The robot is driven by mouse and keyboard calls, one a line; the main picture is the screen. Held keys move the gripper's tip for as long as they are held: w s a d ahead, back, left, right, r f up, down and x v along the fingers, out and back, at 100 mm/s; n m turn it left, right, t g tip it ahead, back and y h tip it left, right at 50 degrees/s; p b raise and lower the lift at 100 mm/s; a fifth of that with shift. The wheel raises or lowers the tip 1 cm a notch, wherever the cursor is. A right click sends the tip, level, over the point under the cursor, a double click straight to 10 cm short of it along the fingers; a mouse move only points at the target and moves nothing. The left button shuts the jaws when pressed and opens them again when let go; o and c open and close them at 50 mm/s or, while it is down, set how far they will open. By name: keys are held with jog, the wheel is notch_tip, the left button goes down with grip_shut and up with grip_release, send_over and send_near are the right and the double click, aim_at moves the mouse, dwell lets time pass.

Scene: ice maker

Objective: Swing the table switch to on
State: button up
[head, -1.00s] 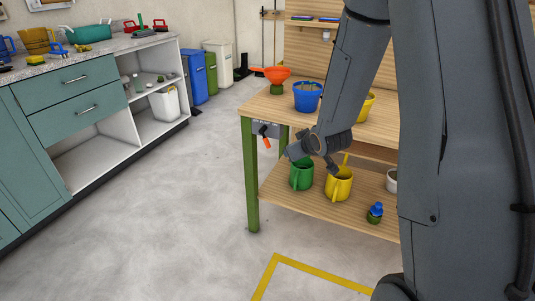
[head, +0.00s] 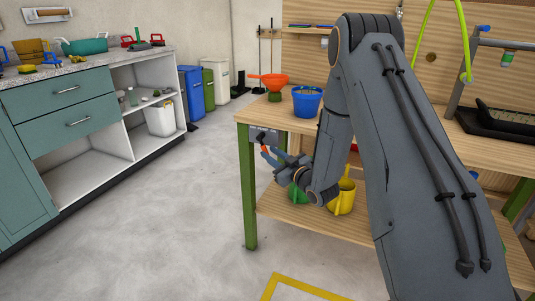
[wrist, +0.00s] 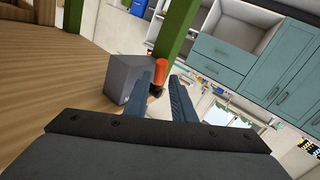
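The table switch is a grey box (head: 262,133) fixed under the front edge of the wooden table, near its green left leg. Its orange lever (head: 264,149) hangs down. In the wrist view the grey box (wrist: 126,80) is left of centre and the orange lever (wrist: 160,70) sticks out beside it. My gripper (head: 268,159) is at the lever. In the wrist view my gripper (wrist: 161,84) has its two fingers apart, with the lever at the gap between their tips. The left finger hides part of the box. I cannot tell whether either finger touches the lever.
The green table leg (head: 247,190) stands just left of the switch. A green pot (head: 298,192) and a yellow watering can (head: 342,196) sit on the lower shelf near my arm. A blue pot (head: 307,101) and an orange funnel (head: 269,80) stand on the tabletop. Floor to the left is clear.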

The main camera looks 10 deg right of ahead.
jog(key=shift+x, duration=1.3)
grip_shut()
jog(key=shift+s+d+r+g+p, duration=0.15)
jog(key=shift+r+g+p, duration=0.15)
jog(key=shift+p, duration=0.35)
jog(key=shift+n+p, duration=0.3)
jog(key=shift+p, duration=0.05)
jog(key=shift+f+g, duration=0.1)
jog(key=shift+g, duration=0.2)
grip_release()
jog(key=shift+s+d, duration=0.1)
